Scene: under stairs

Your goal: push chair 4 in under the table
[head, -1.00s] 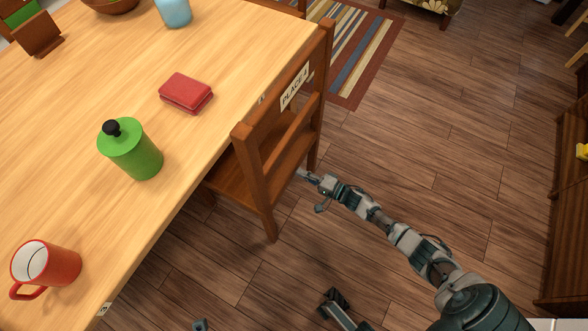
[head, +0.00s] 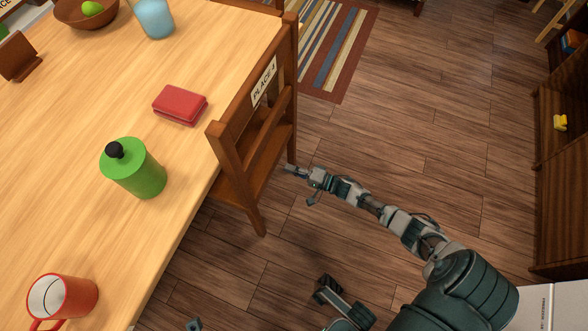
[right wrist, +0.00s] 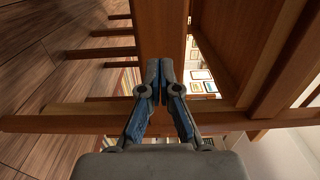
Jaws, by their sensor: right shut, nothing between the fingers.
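Chair 4, a brown wooden chair (head: 228,155) with a "PLACE 4" label (head: 264,81) on its back, stands at the right side of the pale wooden table (head: 120,235). Its seat lies partly under the tabletop, and its back is close to the table edge. My right gripper (head: 289,170) is shut and empty, at the outer side of the chair, low by its back. In the right wrist view the shut fingertips (right wrist: 160,66) point at a broad wooden part of the chair (right wrist: 162,30); I cannot tell whether they touch.
On the table are a green bottle (head: 135,172), a red box (head: 180,105), an orange mug (head: 62,298), a blue cup (head: 155,18) and a bowl (head: 85,12). A striped rug (head: 335,45) lies beyond the chair. A shelf (head: 560,190) stands right; the floor between is clear.

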